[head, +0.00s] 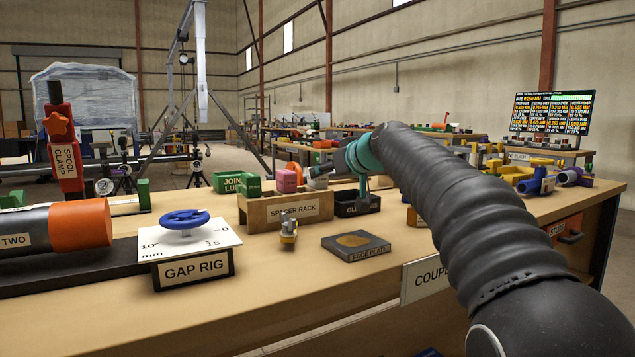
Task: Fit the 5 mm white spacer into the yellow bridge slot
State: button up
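The spacer rack (290,210), a labelled wooden block, stands mid-bench and carries coloured pieces. A pink piece (287,181) and a green piece (250,185) are on or behind it. A small pale piece (318,183) is at its right end; I cannot tell whether it is the 5 mm white spacer. A small yellow and grey fitting (288,231) stands in front of the rack. A yellow block (415,217) shows beside my arm; I cannot tell which is the bridge. My gripper (363,188) hangs near the dark bin right of the rack, its fingers unclear.
The gap rig (192,262), with a blue handwheel (185,219), stands left beside an orange-ended pipe (80,226). A dark face plate (356,246) lies in front of the dark bin (354,205). The front bench between rig and plate is clear.

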jog(key=shift+p+x, duration=0.4)
jog(key=shift+x, duration=2.25)
jog(key=shift+a+r, duration=0.15)
jog(key=shift+c, duration=0.2)
grip_shut()
